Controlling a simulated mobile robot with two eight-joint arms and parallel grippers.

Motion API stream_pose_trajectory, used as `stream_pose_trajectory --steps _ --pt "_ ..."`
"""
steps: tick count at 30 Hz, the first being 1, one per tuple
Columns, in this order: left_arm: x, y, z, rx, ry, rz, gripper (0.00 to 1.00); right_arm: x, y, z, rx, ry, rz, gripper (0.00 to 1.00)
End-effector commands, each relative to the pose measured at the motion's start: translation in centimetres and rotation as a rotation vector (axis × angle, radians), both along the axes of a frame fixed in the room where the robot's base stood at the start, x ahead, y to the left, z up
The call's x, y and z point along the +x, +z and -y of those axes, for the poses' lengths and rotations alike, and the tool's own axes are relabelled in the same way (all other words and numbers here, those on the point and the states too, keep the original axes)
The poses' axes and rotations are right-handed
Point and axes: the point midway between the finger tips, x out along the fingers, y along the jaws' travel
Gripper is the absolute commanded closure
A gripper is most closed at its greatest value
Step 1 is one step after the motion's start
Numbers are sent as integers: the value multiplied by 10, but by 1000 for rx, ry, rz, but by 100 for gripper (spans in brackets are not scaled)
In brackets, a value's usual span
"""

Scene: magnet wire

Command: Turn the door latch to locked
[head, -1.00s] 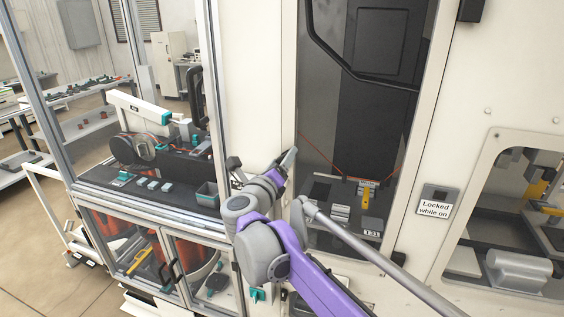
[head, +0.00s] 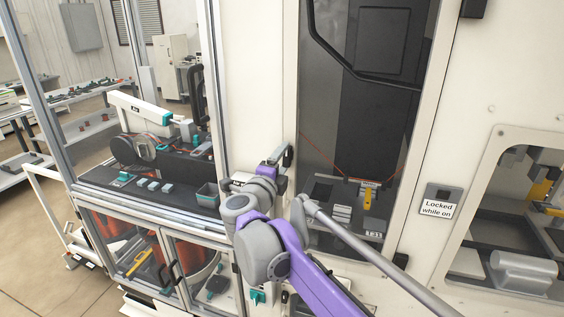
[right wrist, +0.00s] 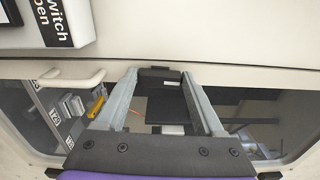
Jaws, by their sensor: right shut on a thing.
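My right gripper (head: 281,156) is at the left edge of the tall machine door in the head view. In the right wrist view its two grey fingers (right wrist: 160,76) are shut on a black part, the door latch (right wrist: 160,84), held between their tips. In the head view a dark piece of the latch (head: 288,157) shows at the fingertips. Its exact angle is hard to tell, as the gripper covers most of it. My left gripper is not in view.
The door window (head: 365,130) is right of the gripper. A "Locked while on" sign (head: 437,208) is on the panel further right. A glazed workbench cabinet (head: 150,190) stands left. A pale handle (right wrist: 72,78) and a switch label (right wrist: 62,18) show in the right wrist view.

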Motion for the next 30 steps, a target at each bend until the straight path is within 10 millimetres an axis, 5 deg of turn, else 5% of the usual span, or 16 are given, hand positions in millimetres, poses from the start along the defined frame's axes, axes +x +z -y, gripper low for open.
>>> stream_pose_trajectory --steps 20,21,26,30 --pt "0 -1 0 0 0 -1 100 0 -1 1 -65 -1 -21 86" --pt "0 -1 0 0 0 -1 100 0 -1 1 -65 -1 -21 28" --pt "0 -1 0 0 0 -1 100 0 -1 0 -64 -1 -21 0" --pt "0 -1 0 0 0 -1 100 0 0 0 -63 -1 -20 0"
